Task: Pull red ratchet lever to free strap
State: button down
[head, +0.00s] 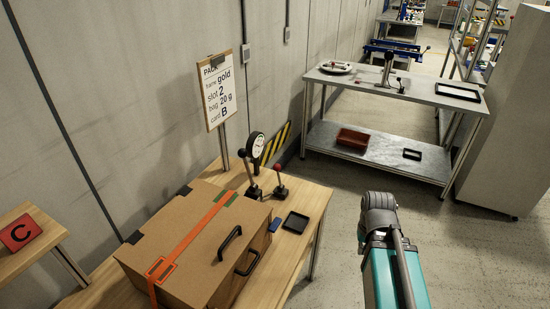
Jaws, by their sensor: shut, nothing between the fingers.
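A brown cardboard box (195,225) sits on a wooden table at the lower left. An orange strap (197,232) runs over its lid and down its front side. A red-orange ratchet (161,269) sits on the strap near the front edge of the lid. It is small here, and I cannot tell how its lever is set. Part of my own arm, teal and grey, rises at the lower right, apart from the box. My gripper's fingers are not in view.
A black handle (230,243) stands up on the box. Behind are a dial gauge (256,144), a red-knobbed lever (279,182) and a black tray (296,222). A sign board (219,92) stands by the wall. A metal bench (400,88) is farther back. The floor between is clear.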

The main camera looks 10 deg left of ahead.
aim_at(277, 167)
jog(key=z, duration=0.05)
jog(key=i, duration=0.85)
jog(key=u, duration=0.1)
